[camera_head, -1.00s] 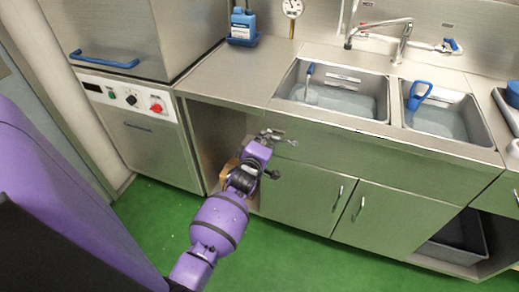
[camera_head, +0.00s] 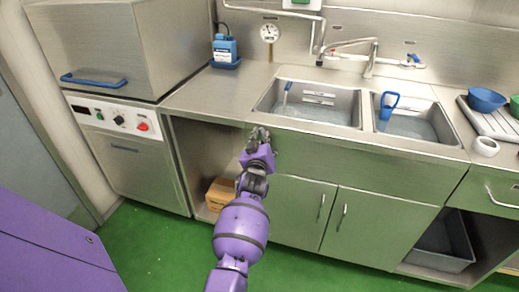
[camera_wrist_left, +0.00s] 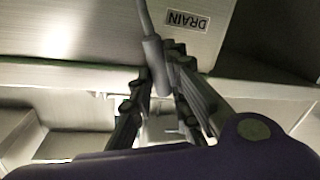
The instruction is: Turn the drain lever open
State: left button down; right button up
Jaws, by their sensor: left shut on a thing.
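The drain lever (camera_wrist_left: 153,55) is a grey rod with a thicker grip at its end, beside a DRAIN label (camera_wrist_left: 187,22) in the left wrist view. My left gripper (camera_wrist_left: 158,92) is shut on the lever, one finger on each side of its grip. In the head view my left gripper (camera_head: 259,138) is at the left end of the steel front panel (camera_head: 340,158) below the sinks. The gripper hides the lever there. My right gripper is not in view.
Two water-filled sinks (camera_head: 261,107) are above the panel, with a blue-handled tool (camera_head: 388,103) in the right one. A cardboard box (camera_head: 221,193) lies in the open bay at lower left. Cabinet doors (camera_head: 300,213) are right of my arm. The green floor is clear.

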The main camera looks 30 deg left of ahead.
aim_at(275, 133)
pick_arm(q)
jog(key=d+m+b, duration=0.2)
jog(key=d+m, duration=0.1)
jog(key=shift+w+r+y, duration=0.15)
jog(key=shift+w+y, duration=0.15)
jog(key=shift+w, duration=0.05)
jog(key=shift+w+d+r+m+t+b, duration=0.15)
jog(key=shift+d+m+t+b, duration=0.2)
jog(key=shift+m+b, duration=0.3)
jog(key=c, duration=1.7)
grip_release()
